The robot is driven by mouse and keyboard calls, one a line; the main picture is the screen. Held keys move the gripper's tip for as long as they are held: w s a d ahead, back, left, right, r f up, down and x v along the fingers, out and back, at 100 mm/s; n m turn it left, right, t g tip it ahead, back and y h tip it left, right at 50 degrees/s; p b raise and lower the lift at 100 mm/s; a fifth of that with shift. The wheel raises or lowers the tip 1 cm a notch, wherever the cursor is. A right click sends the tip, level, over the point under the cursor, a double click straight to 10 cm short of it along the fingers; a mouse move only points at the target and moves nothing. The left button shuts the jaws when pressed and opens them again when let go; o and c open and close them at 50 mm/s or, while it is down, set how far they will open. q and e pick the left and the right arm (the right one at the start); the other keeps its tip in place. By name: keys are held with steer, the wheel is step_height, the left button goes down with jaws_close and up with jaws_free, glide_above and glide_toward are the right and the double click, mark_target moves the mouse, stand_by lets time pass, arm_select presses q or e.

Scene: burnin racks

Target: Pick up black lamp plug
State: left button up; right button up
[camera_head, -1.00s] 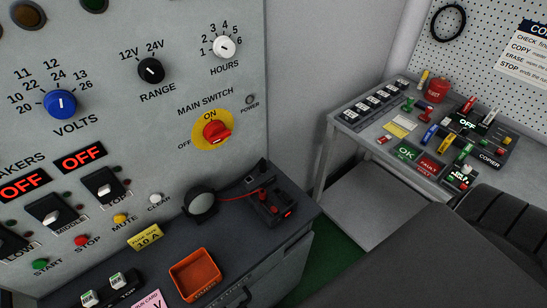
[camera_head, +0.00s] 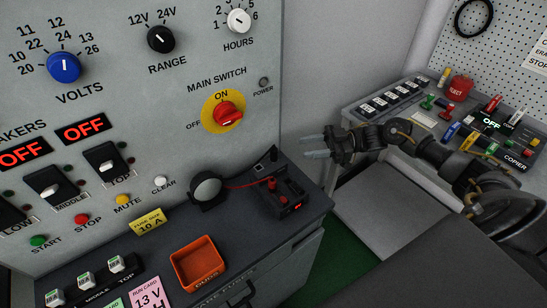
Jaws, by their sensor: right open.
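My right gripper (camera_head: 312,146) reaches in from the right with its jaws open and empty. Its fingers point left, in the air above and to the right of the dark bench top. A round black lamp (camera_head: 207,188) with a grey face stands on the bench at the foot of the panel. A red lead runs right from it to a small dark box (camera_head: 289,203) with red plugs (camera_head: 272,184). A small black piece stands behind the box; I cannot tell whether it is the black lamp plug. My left gripper is out of view.
The grey panel (camera_head: 130,105) with knobs and switches rises behind the bench. An orange bin (camera_head: 197,264) sits at the bench front. A side table (camera_head: 352,112) with tools and labelled blocks stands to the right, behind my right arm.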

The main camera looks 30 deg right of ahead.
mark_target(274, 153)
steer(key=shift+n+g, duration=0.3)
steer(key=shift+g, duration=0.3)
steer(key=p+x, duration=0.1)
steer(key=x, duration=0.2)
steer(key=r+p+x, duration=0.1)
steer(key=p+x, duration=0.1)
steer(key=x, duration=0.2)
steer(key=s+r+p+x, duration=0.1)
steer(key=x, duration=0.2)
steer(key=shift+a+p, duration=0.35)
steer(key=shift+w+a+f, duration=0.15)
steer(key=shift+a, duration=0.15)
steer(key=shift+c, duration=0.2)
steer(key=c, duration=0.9)
jaws_close()
